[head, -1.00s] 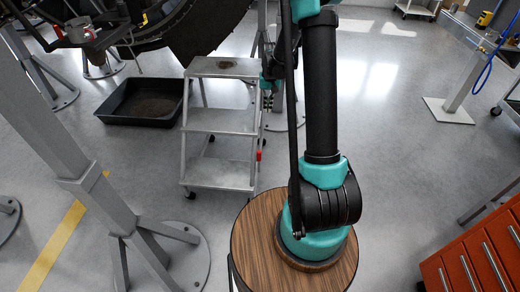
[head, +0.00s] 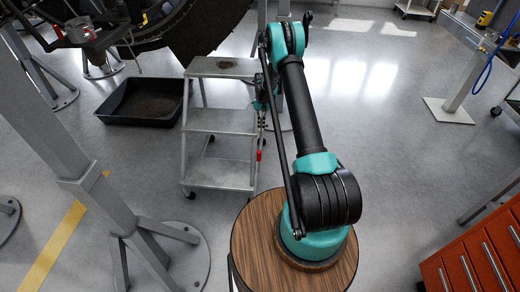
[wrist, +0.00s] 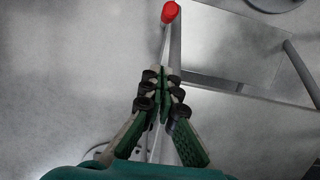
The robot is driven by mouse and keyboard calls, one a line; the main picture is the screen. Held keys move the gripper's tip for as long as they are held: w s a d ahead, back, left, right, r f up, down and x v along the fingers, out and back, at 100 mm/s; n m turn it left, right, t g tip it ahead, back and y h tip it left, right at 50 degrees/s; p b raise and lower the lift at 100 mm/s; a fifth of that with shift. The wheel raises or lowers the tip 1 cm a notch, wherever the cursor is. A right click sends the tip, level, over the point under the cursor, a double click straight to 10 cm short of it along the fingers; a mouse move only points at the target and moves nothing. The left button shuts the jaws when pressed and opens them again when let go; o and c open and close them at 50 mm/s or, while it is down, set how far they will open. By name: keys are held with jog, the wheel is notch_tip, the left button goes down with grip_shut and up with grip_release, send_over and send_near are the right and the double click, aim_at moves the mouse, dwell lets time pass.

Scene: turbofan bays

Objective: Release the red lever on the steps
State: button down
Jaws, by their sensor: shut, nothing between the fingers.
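The grey metal steps (head: 218,121) stand on the floor beyond my base in the head view. The red lever (head: 259,155) hangs low on their right side. In the wrist view the red lever (wrist: 171,12) shows at the top edge, and the steps' frame (wrist: 240,95) fills the right. My gripper (wrist: 160,75) is shut and empty, its fingertips pointing toward the lever with a gap between. In the head view my gripper (head: 262,119) is small, beside the steps' right rail and above the lever.
A black tray (head: 145,101) lies on the floor left of the steps. A grey stand (head: 90,185) rises at the front left. An orange drawer cabinet (head: 475,255) is at the lower right. The floor right of the steps is mostly clear.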

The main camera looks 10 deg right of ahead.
jog(key=shift+f, duration=0.35)
jog(key=s+a+f, duration=0.1)
jog(key=s+f, duration=0.5)
jog(key=f, duration=0.3)
jog(key=shift+a+f, duration=0.3)
jog(key=shift+a, duration=0.05)
jog(key=shift+s, duration=0.1)
